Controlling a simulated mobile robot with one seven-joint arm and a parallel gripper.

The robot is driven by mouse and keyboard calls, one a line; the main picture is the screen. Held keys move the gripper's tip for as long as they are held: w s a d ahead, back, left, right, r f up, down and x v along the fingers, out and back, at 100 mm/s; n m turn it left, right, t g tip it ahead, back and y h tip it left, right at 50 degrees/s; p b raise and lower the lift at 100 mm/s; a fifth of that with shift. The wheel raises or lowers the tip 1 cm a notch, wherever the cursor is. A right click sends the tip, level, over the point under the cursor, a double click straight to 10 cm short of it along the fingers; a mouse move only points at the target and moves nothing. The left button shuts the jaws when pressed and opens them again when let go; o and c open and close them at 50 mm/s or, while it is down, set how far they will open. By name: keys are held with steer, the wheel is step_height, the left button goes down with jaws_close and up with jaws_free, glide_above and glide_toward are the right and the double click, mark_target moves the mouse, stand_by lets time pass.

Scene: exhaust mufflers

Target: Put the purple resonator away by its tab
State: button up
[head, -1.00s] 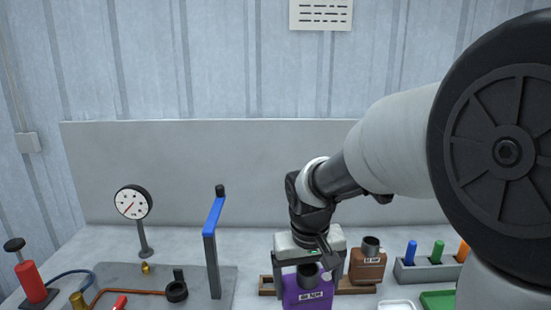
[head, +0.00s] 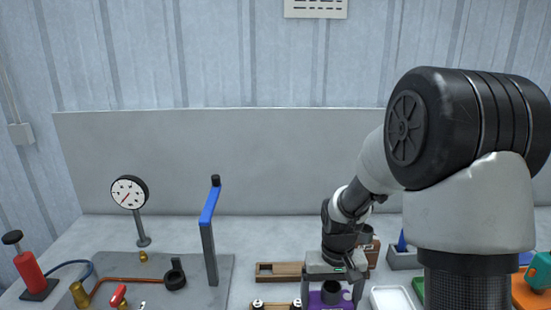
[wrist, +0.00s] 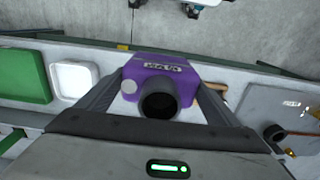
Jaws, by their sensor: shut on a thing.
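The purple resonator (head: 331,299) has a dark round pipe neck on top and a pale label. In the head view it is at the bottom edge, its lower part cut off. My gripper (head: 335,277) is directly over it, fingers down on both sides. In the wrist view the resonator (wrist: 185,73) sits between the two fingers of my gripper (wrist: 160,88), which is shut on it. Its tab is not clearly visible, so I cannot tell exactly where the fingers hold. Its underside is hidden.
A wooden rack (head: 281,268) with an open slot lies left of my gripper. A brown canister (head: 374,246) stands behind my gripper, mostly hidden. A white tray (head: 394,299) is to the right. A blue-handled lever (head: 211,206) stands to the left.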

steer(key=w+a+r+n+t+b, duration=0.1)
steer(key=a+r+t, duration=0.2)
steer(key=r, duration=0.6)
steer(key=w+a+r+n+t+y+b, duration=0.15)
steer(key=a+r, duration=0.25)
steer(key=r, duration=0.5)
steer(key=w+a+r+t+b, duration=0.1)
steer(key=a+r+t+b, duration=0.15)
steer(key=r, duration=0.75)
steer(key=s+a+r+n+t+y+b, duration=0.1)
steer(key=s+r+t+y, duration=0.1)
steer(key=s+r, duration=0.5)
steer(key=s+a+r+n+t+y+b, duration=0.1)
steer(key=s+r+t, duration=0.3)
steer(key=s+r, duration=0.4)
step_height(320, 180, up, 7)
steer(key=shift+a+f+y+b, duration=0.2)
steer(key=shift+a+y+b, duration=0.15)
steer(key=shift+a+y, duration=0.3)
steer(key=shift+f, duration=0.1)
